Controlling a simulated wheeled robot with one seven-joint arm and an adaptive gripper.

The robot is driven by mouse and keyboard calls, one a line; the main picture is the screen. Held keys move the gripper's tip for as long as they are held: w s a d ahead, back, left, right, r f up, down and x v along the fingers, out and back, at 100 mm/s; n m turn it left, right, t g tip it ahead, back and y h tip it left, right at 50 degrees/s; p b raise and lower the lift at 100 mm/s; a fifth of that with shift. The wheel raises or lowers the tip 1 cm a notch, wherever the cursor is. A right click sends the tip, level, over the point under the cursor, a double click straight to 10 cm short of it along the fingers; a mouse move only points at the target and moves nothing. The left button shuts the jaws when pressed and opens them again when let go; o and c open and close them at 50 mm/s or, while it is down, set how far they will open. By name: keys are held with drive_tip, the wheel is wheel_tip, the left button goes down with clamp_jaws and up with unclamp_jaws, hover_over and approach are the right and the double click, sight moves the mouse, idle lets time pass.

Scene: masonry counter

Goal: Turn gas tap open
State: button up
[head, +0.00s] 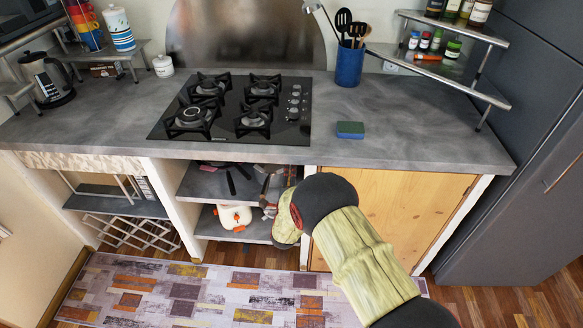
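A black gas hob (231,107) lies in the counter, with a column of silver knobs (295,101) along its right side. I cannot make out a separate gas tap; one in the cabinet under the hob could be hidden by my arm. My gripper (268,190) is at the right part of that open cabinet, low and below the counter edge, in front of the shelves. It is small and partly covered by my wrist, so its fingers cannot be made out, nor whether it touches anything.
A white rounded object with orange parts (235,217) sits on the lower shelf (205,228), left of my gripper. Dark utensils (231,181) lie above it. A closed wooden door (420,205) is to the right. The counter edge overhangs. A blue-green sponge (350,130) lies on top.

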drive_tip(key=shift+w+b, duration=0.45)
drive_tip(key=shift+w, duration=1.4)
drive_tip(key=shift+c, duration=0.4)
clamp_jaws()
